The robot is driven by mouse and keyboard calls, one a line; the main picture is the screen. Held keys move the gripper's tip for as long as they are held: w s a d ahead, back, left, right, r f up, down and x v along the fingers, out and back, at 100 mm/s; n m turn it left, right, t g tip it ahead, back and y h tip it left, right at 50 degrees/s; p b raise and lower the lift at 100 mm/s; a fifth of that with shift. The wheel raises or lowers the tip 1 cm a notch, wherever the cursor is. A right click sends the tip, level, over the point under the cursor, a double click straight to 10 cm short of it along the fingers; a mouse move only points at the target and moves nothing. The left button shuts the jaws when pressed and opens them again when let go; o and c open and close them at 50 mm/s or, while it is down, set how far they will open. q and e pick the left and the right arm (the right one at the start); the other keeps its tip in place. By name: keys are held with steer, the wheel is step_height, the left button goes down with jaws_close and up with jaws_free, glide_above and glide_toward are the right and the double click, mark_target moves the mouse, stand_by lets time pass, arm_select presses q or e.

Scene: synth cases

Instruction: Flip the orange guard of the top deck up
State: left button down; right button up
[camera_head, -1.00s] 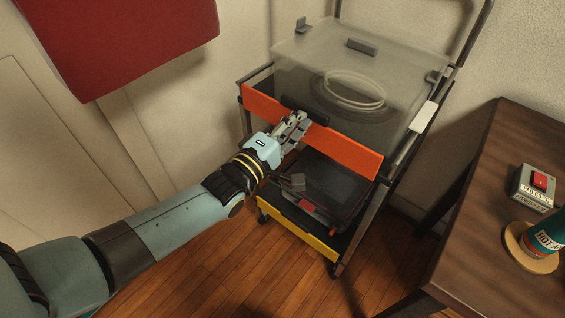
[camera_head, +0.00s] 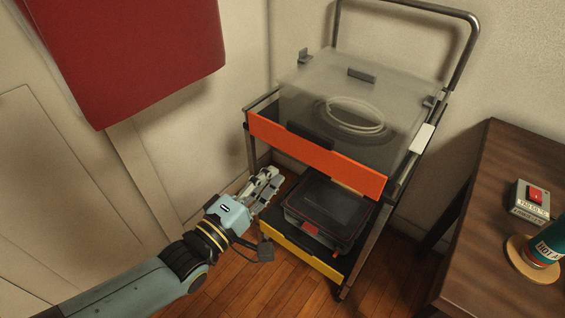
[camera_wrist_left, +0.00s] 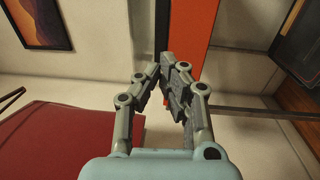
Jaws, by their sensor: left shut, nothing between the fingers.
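The orange guard (camera_head: 322,158) is a long flat panel across the front of the cart's top deck (camera_head: 267,119). A dark tab (camera_head: 310,135) sits at its upper edge. I cannot tell for sure whether the panel stands up or hangs from the deck edge. My left gripper (camera_head: 272,180) is shut and empty, below and in front of the guard's left part, apart from it. The left wrist view shows the closed fingers (camera_wrist_left: 168,62) with the orange guard (camera_wrist_left: 196,28) beyond them. My right gripper is not in view.
A translucent box (camera_head: 400,95) with a coiled ring inside stands on the top deck. The lower deck has a yellow front (camera_head: 300,255) and holds a dark-lidded case (camera_head: 325,205). A dark table (camera_head: 480,220) stands at right, a red panel (camera_head: 140,55) at upper left.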

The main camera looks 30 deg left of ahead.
arm_select(q)
steer(key=shift+s, duration=1.2)
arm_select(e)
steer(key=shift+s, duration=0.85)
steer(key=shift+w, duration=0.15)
